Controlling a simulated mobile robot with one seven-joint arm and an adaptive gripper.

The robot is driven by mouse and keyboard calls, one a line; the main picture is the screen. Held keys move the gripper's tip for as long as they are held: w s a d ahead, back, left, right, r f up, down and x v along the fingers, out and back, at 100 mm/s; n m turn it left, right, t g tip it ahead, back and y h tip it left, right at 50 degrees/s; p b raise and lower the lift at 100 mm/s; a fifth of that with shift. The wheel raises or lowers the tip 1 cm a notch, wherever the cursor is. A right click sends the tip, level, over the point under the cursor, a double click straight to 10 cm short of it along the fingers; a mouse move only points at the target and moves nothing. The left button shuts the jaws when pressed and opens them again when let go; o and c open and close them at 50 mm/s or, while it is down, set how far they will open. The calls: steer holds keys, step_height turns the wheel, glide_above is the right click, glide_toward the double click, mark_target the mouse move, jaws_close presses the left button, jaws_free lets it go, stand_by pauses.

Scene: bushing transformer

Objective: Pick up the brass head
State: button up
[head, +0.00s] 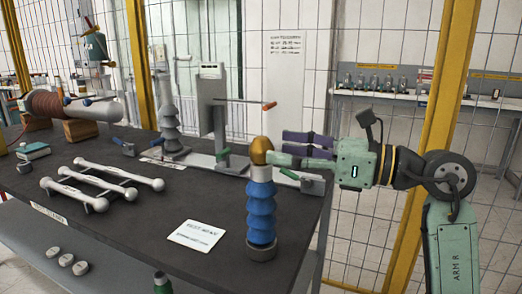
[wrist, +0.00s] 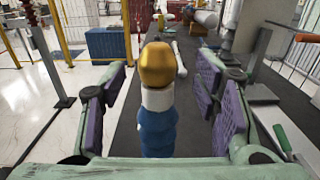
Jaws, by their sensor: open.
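The brass head (head: 262,150) is a rounded golden cap on a white collar atop a blue ribbed bushing (head: 261,212). The bushing stands upright on the dark bench near its right front edge. In the wrist view the brass head (wrist: 157,66) is in the middle, with the white collar and blue ribs below it. My gripper (head: 286,147) reaches in level from the right at about the head's height. It is open and empty, its purple-padded fingers (wrist: 161,80) spread to either side of the bushing line in the wrist view. Visible gaps separate the pads from the head.
A white card (head: 195,235) and a white three-bar frame (head: 100,185) lie on the dark bench (head: 140,220). Green-handled clamps (head: 302,180) and a grey stand (head: 212,110) are behind the bushing. A yellow post (head: 440,110) and mesh fence stand beyond my arm.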

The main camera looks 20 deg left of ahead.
mark_target(272, 148)
steer(key=a+p, duration=0.1)
steer(key=a, duration=0.4)
steer(key=shift+p, duration=0.4)
steer(key=shift+f, duration=0.1)
steer(key=shift+c, duration=0.3)
steer(key=c, duration=1.3)
steer(key=shift+o, duration=0.2)
